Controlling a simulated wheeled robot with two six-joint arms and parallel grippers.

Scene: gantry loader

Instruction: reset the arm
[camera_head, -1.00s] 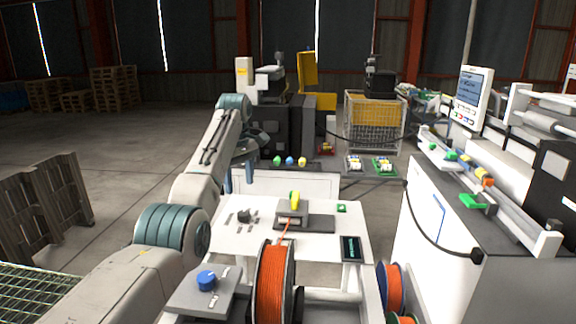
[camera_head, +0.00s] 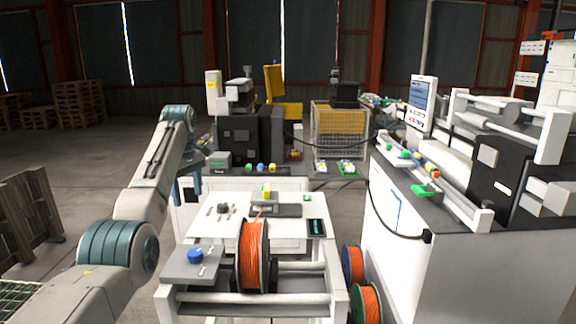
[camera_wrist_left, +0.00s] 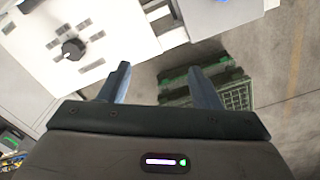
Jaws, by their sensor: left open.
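My left gripper (camera_head: 187,188) hangs at the end of my left arm (camera_head: 142,200), to the left of the white worktable (camera_head: 225,228) in the head view. Its two blue-grey fingers point down. In the left wrist view the gripper (camera_wrist_left: 159,74) has its fingers apart, with nothing between them but grey floor and part of a green mesh object (camera_wrist_left: 236,97) beyond. The white table (camera_wrist_left: 118,22) with a dark round knob (camera_wrist_left: 73,49) lies to the upper left there. My right gripper is not in view.
An orange cable spool (camera_head: 252,258) stands at the table's near side, beside a grey plate with a blue knob (camera_head: 195,256). A white machine (camera_head: 400,240) with a screen (camera_head: 422,102) stands at right. Wooden pallets (camera_head: 30,215) stand at left, with open floor between.

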